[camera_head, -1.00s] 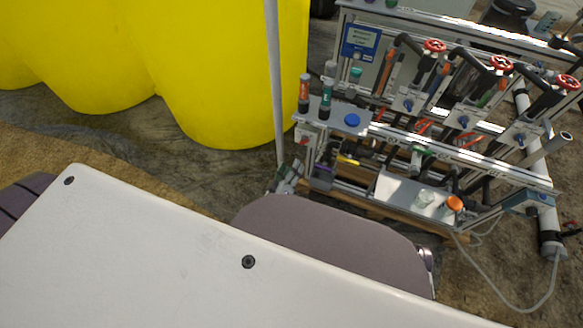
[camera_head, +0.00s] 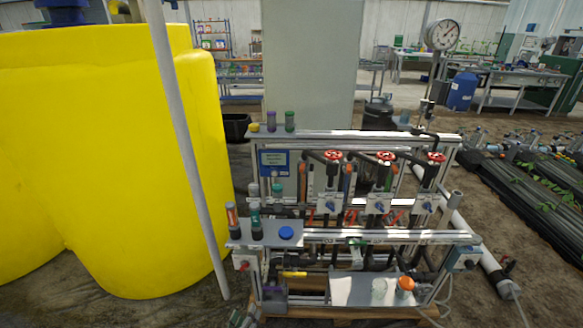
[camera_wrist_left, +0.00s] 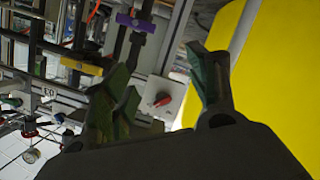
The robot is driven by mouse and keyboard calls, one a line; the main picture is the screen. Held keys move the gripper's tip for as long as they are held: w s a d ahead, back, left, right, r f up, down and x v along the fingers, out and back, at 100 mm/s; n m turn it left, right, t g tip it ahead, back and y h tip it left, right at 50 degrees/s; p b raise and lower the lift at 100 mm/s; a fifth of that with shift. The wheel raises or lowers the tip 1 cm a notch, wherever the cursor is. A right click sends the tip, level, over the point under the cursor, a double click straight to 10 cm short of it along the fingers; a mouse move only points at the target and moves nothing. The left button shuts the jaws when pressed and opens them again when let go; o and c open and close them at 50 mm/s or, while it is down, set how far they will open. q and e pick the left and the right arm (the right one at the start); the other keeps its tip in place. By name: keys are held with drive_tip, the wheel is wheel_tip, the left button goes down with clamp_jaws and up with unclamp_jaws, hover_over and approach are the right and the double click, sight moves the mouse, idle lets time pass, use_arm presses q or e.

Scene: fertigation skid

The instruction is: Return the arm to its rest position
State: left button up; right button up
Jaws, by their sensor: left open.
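My left gripper (camera_head: 243,318) shows only as a small part at the bottom edge of the head view, just below the front left corner of the fertigation skid (camera_head: 350,238). In the left wrist view my left gripper (camera_wrist_left: 158,85) has its two fingers spread wide, with nothing held between them. Beyond the fingers a white box with a red knob (camera_wrist_left: 162,98) shows, along with a purple valve handle (camera_wrist_left: 135,22) and a yellow handle (camera_wrist_left: 80,65). I cannot tell the exact gap to them. My right gripper is in neither view.
A large yellow tank (camera_head: 130,170) stands left of the skid, with a grey pole (camera_head: 180,130) in front.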

use_arm(q)
drive_tip(key=s+d+f+m+g+h, duration=0.1)
drive_tip(key=s+d+f+m+g, duration=0.25)
drive_tip(key=s+m+g, duration=0.35)
drive_tip(key=s+a+r+g+y, duration=0.2)
drive_tip(key=s+a+r+g, duration=0.25)
drive_tip(key=s+r, duration=0.35)
drive_tip(key=shift+m+g, duration=0.35)
drive_tip(key=shift+m, duration=0.15)
drive_tip(key=s, duration=0.1)
drive_tip(key=s+f, duration=0.1)
drive_tip(key=s+a+p, duration=0.1)
drive_tip(key=shift+s+a+f, duration=0.1)
drive_tip(key=shift+s+f, duration=0.1)
drive_tip(key=shift+s, duration=0.1)
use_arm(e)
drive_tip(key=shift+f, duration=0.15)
use_arm(q)
drive_tip(key=shift+f, duration=0.1)
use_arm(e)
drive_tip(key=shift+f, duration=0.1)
